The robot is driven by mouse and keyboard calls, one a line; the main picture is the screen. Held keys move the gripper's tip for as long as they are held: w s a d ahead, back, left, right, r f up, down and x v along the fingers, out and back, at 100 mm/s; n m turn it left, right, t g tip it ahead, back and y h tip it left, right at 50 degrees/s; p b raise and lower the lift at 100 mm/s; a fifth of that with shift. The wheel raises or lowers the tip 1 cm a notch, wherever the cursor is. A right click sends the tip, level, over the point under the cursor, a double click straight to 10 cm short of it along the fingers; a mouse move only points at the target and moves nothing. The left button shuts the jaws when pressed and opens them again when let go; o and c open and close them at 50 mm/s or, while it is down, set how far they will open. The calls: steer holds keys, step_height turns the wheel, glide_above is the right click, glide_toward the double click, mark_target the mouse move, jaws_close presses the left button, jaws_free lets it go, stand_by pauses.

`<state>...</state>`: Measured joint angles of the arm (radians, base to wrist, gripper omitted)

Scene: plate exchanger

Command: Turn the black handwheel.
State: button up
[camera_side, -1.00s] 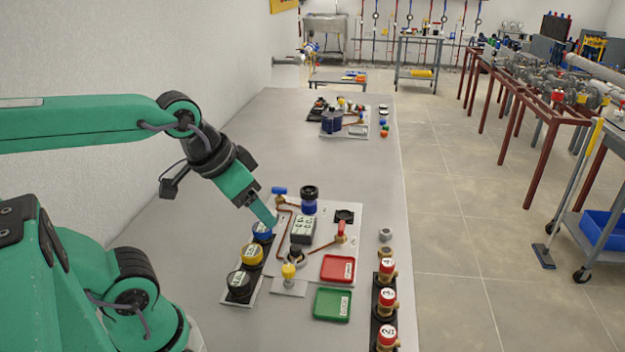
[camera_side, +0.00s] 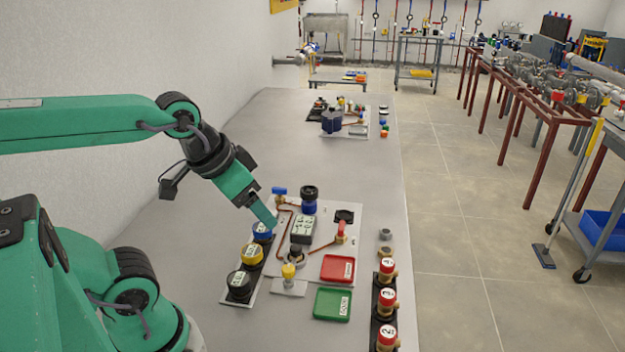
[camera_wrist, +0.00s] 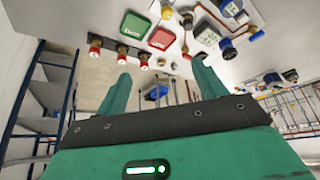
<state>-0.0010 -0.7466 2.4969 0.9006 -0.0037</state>
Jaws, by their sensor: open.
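The black handwheel (camera_side: 239,285), with a pale label on top, is the nearest of three in a row on a strip left of the board in the side view. The yellow handwheel (camera_side: 252,254) is in the middle and the blue handwheel (camera_side: 262,232) is farthest. My gripper (camera_side: 271,222) hangs by the blue handwheel, away from the black one; the side view does not show whether it touches the blue one. In the wrist view my gripper (camera_wrist: 159,68) is open, with nothing between the fingers. I cannot make out the black handwheel there.
A red tray (camera_side: 337,268) and a green tray (camera_side: 332,304) lie right of the handwheels. A yellow-topped valve (camera_side: 289,272) stands between. Red-capped valves (camera_side: 387,298) line the right edge. A black-capped blue jar (camera_side: 309,205) stands behind.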

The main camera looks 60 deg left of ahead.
steer(key=w+a+r+n+g, duration=0.1)
steer(key=w+a+n, duration=0.1)
steer(key=w+n, duration=0.15)
steer(key=w+a+r+n, duration=0.2)
steer(key=w, duration=0.3)
steer(key=n+g, duration=0.5)
steer(key=n, duration=1)
glide_above(309, 189)
step_height(309, 189, down, 14)
steer(key=shift+d+r, duration=0.1)
steer(key=shift+d, duration=0.05)
steer(key=shift+a+f, duration=0.2)
steer(key=shift+f, duration=0.1)
steer(key=shift+f, duration=0.2)
steer(key=shift+f, duration=3.7)
steer(key=c, duration=1)
